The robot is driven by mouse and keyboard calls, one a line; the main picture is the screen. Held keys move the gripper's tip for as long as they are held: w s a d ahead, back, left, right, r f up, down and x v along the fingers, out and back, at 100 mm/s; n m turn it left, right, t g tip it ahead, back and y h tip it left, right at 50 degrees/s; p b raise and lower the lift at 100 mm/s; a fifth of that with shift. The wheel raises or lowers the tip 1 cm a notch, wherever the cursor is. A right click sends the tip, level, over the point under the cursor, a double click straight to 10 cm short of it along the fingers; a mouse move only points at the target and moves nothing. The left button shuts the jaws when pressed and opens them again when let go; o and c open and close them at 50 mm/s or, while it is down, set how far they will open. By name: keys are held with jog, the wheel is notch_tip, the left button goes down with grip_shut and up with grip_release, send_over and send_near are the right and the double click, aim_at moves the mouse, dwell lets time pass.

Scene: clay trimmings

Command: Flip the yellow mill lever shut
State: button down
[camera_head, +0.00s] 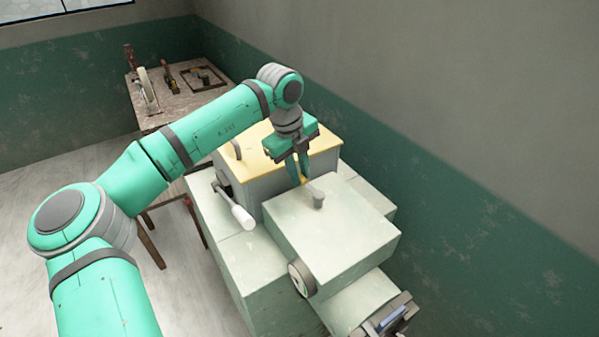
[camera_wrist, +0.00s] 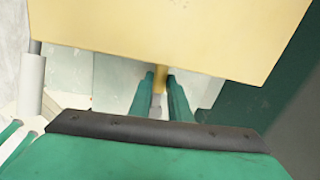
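The mill is a grey box with a yellow top (camera_head: 318,150); the yellow top fills the upper part of the wrist view (camera_wrist: 170,30). The yellow lever (camera_wrist: 159,78) is a short bar sticking out from under that top. Its grey knob (camera_head: 318,198) shows just right of my fingertips. My gripper (camera_head: 301,180) points down at the mill's front side, with one finger on each side of the lever. In the wrist view the fingers (camera_wrist: 160,82) appear closed against the bar, leaving no clear gap. The fingers partly hide the lever in the head view.
A white crank handle (camera_head: 242,216) sticks out at the mill's left. A pale block (camera_head: 335,235) lies in front, with a round wheel (camera_head: 301,279) on its side. A bench (camera_head: 150,120) with tools stands at the back left. The green wall is close on the right.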

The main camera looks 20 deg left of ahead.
jog(key=shift+w+d+m, duration=0.2)
jog(key=shift+m, duration=0.2)
jog(key=shift+w+m, duration=0.15)
jog(key=shift+m, duration=0.25)
jog(key=c, duration=1.6)
grip_release()
jog(key=shift+c, duration=0.2)
notch_tip(320, 180, up, 11)
jog(key=s+a, duration=0.1)
jog(key=shift+s+f, duration=0.2)
jog(key=shift+s, duration=0.05)
